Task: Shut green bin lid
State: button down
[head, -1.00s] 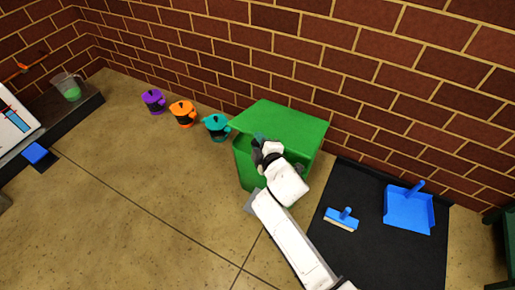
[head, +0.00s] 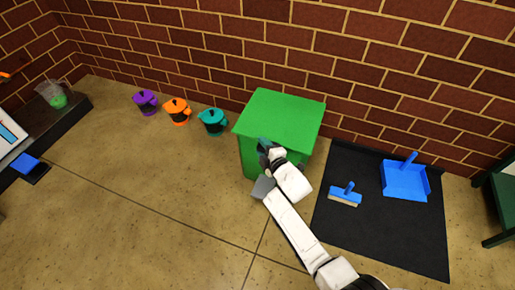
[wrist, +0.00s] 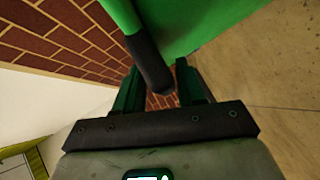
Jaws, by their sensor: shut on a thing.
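The green bin (head: 250,160) stands against the brick wall, its lid (head: 283,118) lying over the top. I cannot tell whether a small gap is left under the lid's front edge, because my arm covers part of the front. My gripper (head: 264,147) is at the lid's front edge. In the wrist view, a dark handle (wrist: 150,65) on a green bar comes down between the two fingers of my gripper (wrist: 160,80), which is shut on it. The green surface of the bin (wrist: 195,22) fills the upper part of that view.
Teal (head: 212,122), orange (head: 178,112) and purple (head: 146,102) pots stand along the wall to the left. A black mat (head: 385,235) with a blue brush (head: 345,196) and blue dustpan (head: 404,181) lies to the right. The floor at front left is clear.

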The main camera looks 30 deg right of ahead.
jog(key=shift+d+f, duration=0.1)
jog(key=shift+f, duration=0.55)
jog(key=c, duration=1)
grip_release()
jog(key=shift+c, duration=0.2)
jog(key=p+v, duration=0.4)
jog(key=v, duration=0.6)
jog(key=shift+s+r, duration=0.3)
